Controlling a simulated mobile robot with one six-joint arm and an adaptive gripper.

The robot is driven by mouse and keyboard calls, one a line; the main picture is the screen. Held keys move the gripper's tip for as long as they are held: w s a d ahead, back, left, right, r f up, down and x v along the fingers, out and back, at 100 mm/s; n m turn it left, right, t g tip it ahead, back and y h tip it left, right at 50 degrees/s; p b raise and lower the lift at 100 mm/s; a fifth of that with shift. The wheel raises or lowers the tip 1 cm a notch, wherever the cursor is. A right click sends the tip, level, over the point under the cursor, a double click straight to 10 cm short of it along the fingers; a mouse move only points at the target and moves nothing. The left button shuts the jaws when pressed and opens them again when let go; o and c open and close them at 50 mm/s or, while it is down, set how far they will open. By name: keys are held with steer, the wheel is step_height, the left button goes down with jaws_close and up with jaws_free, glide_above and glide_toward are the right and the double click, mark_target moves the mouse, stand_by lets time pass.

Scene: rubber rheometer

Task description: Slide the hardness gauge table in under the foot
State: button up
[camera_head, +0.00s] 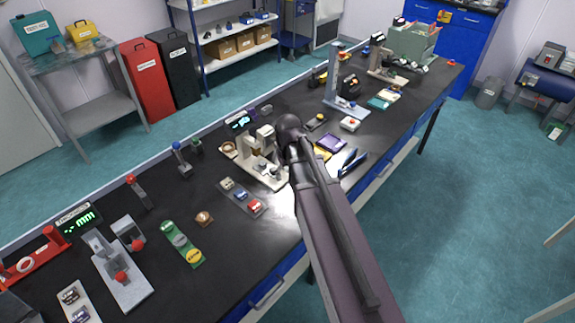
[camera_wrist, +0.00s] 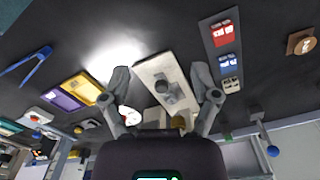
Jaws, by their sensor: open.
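The cream stand (camera_head: 266,180), which looks like the hardness gauge, is on the black bench near the middle of the head view. In the wrist view its pale base (camera_wrist: 152,68) runs between my fingers. A small grey round part, probably the gauge table (camera_wrist: 164,87), is on that base. I cannot make out the foot or the gap above the table. My gripper (camera_wrist: 161,74) is open, one finger on each side of the base in the picture, holding nothing. Whether it touches the stand is unclear. In the head view my arm hides the gripper.
A grey tray (camera_head: 229,197) with several small blocks lies in front of the stand. Purple and yellow trays (camera_head: 331,144) and blue tweezers (camera_head: 352,161) lie right of my arm. A small green display (camera_head: 239,121) stands behind.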

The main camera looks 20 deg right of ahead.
steer(key=s+a+f+m+b, duration=0.1)
steer(key=s+f+b, duration=0.1)
steer(key=s, duration=0.7)
steer(key=shift+s+a+m, duration=0.25)
steer(key=shift+s+m, duration=0.1)
steer(key=shift+m, duration=0.05)
steer(key=c, duration=0.3)
steer(key=shift+d, duration=0.1)
